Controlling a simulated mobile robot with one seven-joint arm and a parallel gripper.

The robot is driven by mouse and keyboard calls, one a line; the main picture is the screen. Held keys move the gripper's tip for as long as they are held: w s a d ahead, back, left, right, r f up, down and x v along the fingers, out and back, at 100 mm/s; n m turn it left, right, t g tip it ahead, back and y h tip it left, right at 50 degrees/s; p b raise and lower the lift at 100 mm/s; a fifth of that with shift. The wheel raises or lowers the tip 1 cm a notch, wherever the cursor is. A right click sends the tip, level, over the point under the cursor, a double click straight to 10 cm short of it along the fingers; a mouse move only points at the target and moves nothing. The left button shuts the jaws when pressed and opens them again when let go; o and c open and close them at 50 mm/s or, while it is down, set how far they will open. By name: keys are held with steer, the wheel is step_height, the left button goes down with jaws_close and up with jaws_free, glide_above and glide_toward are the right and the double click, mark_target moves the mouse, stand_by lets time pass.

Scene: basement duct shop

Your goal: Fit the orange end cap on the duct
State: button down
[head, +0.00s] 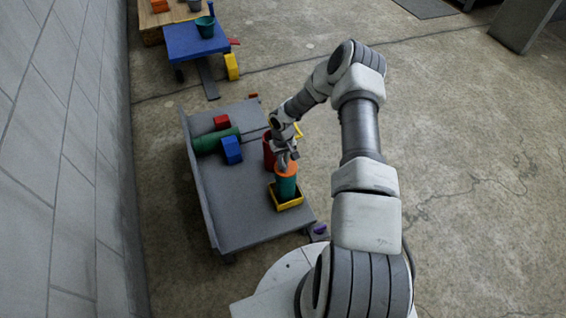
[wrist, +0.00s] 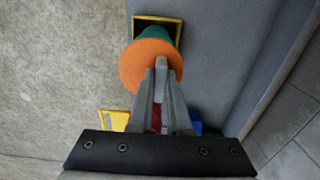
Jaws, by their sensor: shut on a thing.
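The orange end cap (head: 286,169) is at the top of the upright teal duct (head: 286,187); I cannot tell whether it is fully seated. The duct stands in a shallow yellow tray (head: 291,204) near the front right corner of the grey cart. My gripper (head: 285,163) is shut on the cap from above. In the wrist view, the round orange face of the cap (wrist: 138,68) shows beside my closed fingers (wrist: 161,66). Part of the teal duct (wrist: 166,31) and the dark-floored tray (wrist: 157,18) show behind it.
The grey cart (head: 243,207) also holds a red cylinder (head: 269,154), a blue block (head: 231,150), a red block (head: 221,122) and a lying green cylinder (head: 207,142). A grey block wall (head: 70,180) runs along the left. A blue table (head: 193,42) stands farther back.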

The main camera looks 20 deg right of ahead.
steer(key=shift+f, duration=0.1)
steer(key=c, duration=1.2)
jaws_free()
steer(key=shift+o, duration=0.2)
step_height(320, 180, up, 11)
steer(key=p, duration=0.6)
steer(key=shift+p, duration=0.4)
